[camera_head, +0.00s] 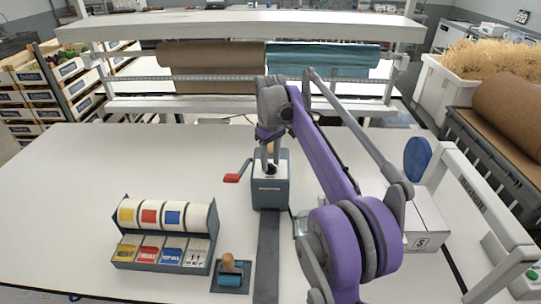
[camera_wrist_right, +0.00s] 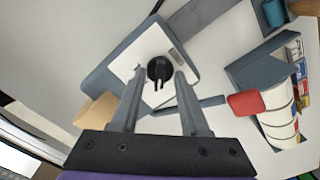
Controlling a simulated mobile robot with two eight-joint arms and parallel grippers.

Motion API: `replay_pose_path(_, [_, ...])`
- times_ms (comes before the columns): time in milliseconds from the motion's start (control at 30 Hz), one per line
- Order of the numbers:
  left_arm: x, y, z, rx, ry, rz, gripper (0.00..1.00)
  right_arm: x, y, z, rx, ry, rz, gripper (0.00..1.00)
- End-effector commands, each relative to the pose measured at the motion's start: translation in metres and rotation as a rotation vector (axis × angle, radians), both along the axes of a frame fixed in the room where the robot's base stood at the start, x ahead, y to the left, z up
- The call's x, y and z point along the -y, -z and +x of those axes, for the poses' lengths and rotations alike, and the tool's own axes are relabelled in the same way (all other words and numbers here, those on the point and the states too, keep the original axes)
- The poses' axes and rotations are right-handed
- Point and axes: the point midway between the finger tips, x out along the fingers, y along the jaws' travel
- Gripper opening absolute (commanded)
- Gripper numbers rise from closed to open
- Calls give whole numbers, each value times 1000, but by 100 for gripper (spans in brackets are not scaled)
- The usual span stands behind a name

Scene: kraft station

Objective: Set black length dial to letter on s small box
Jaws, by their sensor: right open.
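The black length dial (camera_wrist_right: 159,69) sits on the pale top plate of a grey dispenser (camera_head: 270,194). In the wrist view its pointer faces down toward my palm; the letters around it are too small to read. My right gripper (camera_head: 269,163) is over the dispenser from above. It is open, and the wrist view shows the dial between its two fingertips, with a gap on each side. I cannot tell whether the tips reach down around it. The small box (camera_head: 427,219) marked S stands at the right, partly hidden by my right arm. My left gripper is out of view.
A red-handled crank (camera_head: 232,178) sticks out from the dispenser's left side. Paper rolls (camera_head: 210,56) hang at the back. The left tabletop is clear.

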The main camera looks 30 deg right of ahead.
Motion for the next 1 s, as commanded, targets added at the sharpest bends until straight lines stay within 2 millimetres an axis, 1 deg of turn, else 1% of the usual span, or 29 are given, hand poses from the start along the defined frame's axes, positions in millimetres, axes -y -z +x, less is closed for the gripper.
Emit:
replay_pose_path(67, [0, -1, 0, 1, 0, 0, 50, 0, -6, 0, 0, 0, 0, 45])
replay_pose_path(167, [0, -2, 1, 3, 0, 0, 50, 0, -21, 0, 1, 0, 0, 45])
replay_pose_path(400, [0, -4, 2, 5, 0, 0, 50, 0, -68, 1, 1, 0, 0, 45])
replay_pose_path(500, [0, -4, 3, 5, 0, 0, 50, 0, -85, 0, 0, 0, 0, 45])
replay_pose_path(600, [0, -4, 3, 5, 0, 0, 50, 0, -95, 1, 0, 0, 0, 45])
replay_pose_path(733, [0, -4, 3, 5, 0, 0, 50, 0, -104, 1, 0, 0, 0, 45])
replay_pose_path(1000, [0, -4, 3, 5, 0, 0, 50, 0, -107, 0, 0, 0, 0, 45])
